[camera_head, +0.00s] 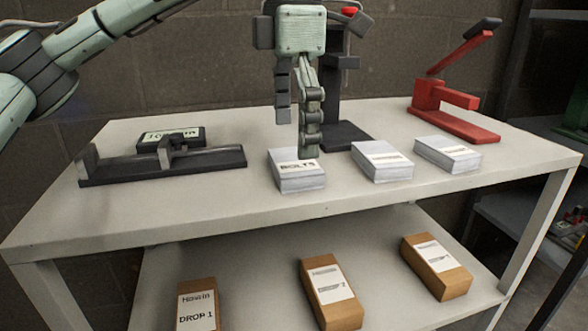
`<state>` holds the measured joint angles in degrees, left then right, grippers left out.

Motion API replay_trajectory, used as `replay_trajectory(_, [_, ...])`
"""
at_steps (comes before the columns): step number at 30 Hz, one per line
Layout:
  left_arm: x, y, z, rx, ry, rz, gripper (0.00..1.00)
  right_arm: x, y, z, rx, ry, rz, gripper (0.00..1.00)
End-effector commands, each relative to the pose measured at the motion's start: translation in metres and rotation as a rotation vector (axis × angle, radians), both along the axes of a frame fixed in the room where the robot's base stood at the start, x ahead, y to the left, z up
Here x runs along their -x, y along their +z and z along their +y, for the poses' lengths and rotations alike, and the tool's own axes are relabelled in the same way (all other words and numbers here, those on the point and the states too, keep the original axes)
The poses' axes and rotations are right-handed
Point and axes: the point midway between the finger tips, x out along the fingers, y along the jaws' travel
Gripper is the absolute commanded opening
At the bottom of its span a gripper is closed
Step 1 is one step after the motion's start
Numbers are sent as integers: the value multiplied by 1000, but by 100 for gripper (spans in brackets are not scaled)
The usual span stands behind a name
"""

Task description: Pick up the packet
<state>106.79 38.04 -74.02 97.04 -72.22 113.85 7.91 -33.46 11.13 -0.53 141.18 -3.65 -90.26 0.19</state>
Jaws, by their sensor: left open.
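Three white packets stand in a row on the tabletop. The left packet (297,180) has a label reading "BOLTS"; the middle packet (382,172) and right packet (447,160) have labels too small to read. My left gripper (296,140) points down at the left packet, with its fingers apart and nothing between them. One fingertip overlaps the back of that packet's top in the picture; I cannot tell whether it touches. My right gripper is not in view.
The pale table (150,225) holds a dark vise-like fixture (215,160) at left, a dark press stand (345,135) behind the packets and a red lever tool (455,120) at right. Brown boxes (330,290) stand on the lower shelf. The tabletop's front left is clear.

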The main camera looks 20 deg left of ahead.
Motion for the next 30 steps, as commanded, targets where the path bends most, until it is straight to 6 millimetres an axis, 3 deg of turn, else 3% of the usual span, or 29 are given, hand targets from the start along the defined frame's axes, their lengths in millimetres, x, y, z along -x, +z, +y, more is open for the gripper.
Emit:
replay_trajectory(5, [-1, -25, -1, -1, 0, 1, 100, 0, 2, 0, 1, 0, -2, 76])
replay_trajectory(12, [-1, -28, -1, 0, 1, -1, 100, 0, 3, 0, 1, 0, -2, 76])
replay_trajectory(24, [-1, -27, -1, 0, 0, -1, 52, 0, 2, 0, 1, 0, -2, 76])
replay_trajectory(30, [-1, -27, -1, 0, 0, -1, 52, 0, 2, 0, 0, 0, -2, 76])
